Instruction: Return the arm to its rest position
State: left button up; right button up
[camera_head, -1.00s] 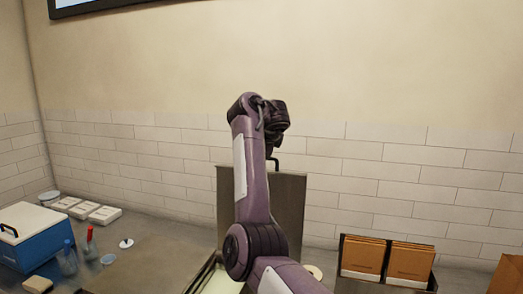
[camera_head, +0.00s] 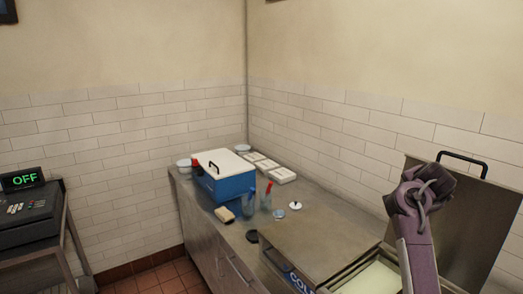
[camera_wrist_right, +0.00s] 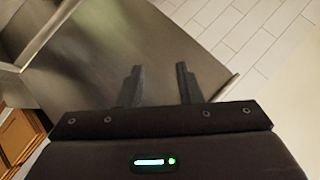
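My left gripper is not in view.
A blue box with a white lid (camera_head: 227,184), bottles (camera_head: 265,197), white containers (camera_head: 282,174) and a beige block (camera_head: 225,214) stand on the steel counter (camera_head: 205,215). A register reading OFF (camera_head: 28,205) is at left. Tiled walls (camera_head: 110,130) close the back.

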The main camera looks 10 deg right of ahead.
jog(key=s+a+f+n+y, duration=0.1)
jog(key=s+a+f+n, duration=0.1)
jog(key=a+f+n, duration=0.35)
jog(key=s+a+f+n+y, duration=0.1)
jog(key=s+a+f+n, duration=0.2)
jog(key=a+f, duration=0.45)
jog(key=s+a+f+n+g+y, duration=0.25)
jog(key=s+a+f+n, duration=0.4)
jog(key=s+a, duration=0.55)
jog(key=s+a+f+n+g+y, duration=0.25)
jog(key=s+a+f+n, duration=0.35)
jog(key=s+a, duration=0.6)
notch_tip(320, 180, down, 34)
jog(key=s+d+g+b, duration=0.1)
jog(key=s+d+b, duration=0.15)
jog(key=b, duration=0.35)
jog(key=s+d+f+b, duration=0.1)
jog(key=s+f+b, duration=0.1)
jog(key=s+f, duration=0.8)
jog(key=s+d+f+g+b, duration=0.1)
jog(key=s+d+f+b, duration=0.1)
jog(key=s+f, duration=0.8)
notch_tip(320, 180, down, 6)
jog(key=shift+s+d+r+g+b, duration=0.2)
jog(key=shift+s+g+b, duration=0.1)
jog(key=shift+b, duration=0.5)
